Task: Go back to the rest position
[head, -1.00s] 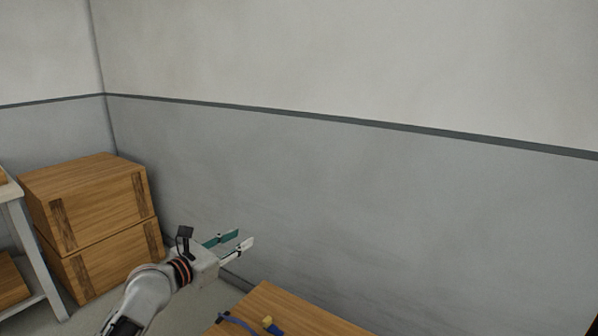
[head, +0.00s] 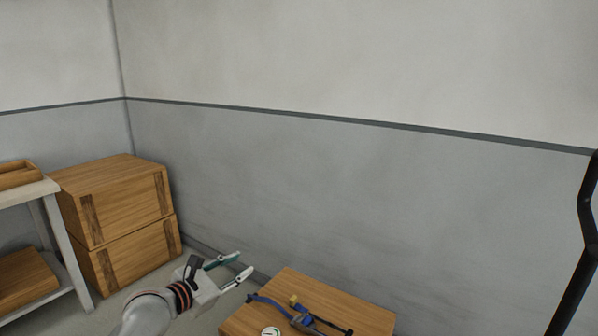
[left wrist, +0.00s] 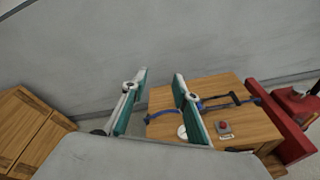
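My left gripper (head: 242,264) reaches in from the lower left of the head view. Its two green and pale fingers are apart with nothing between them, and it also shows in the left wrist view (left wrist: 155,80). It is just left of a low wooden table (head: 350,307), apart from the things on it. My right gripper is in neither view.
On the table are a curved blue piece (head: 268,301), a yellow block (head: 294,300) and a white disc (left wrist: 182,132). A red button (left wrist: 223,126) and a red structure (left wrist: 280,125) show at right. Stacked wooden crates (head: 120,200) and a shelf (head: 50,187) stand left.

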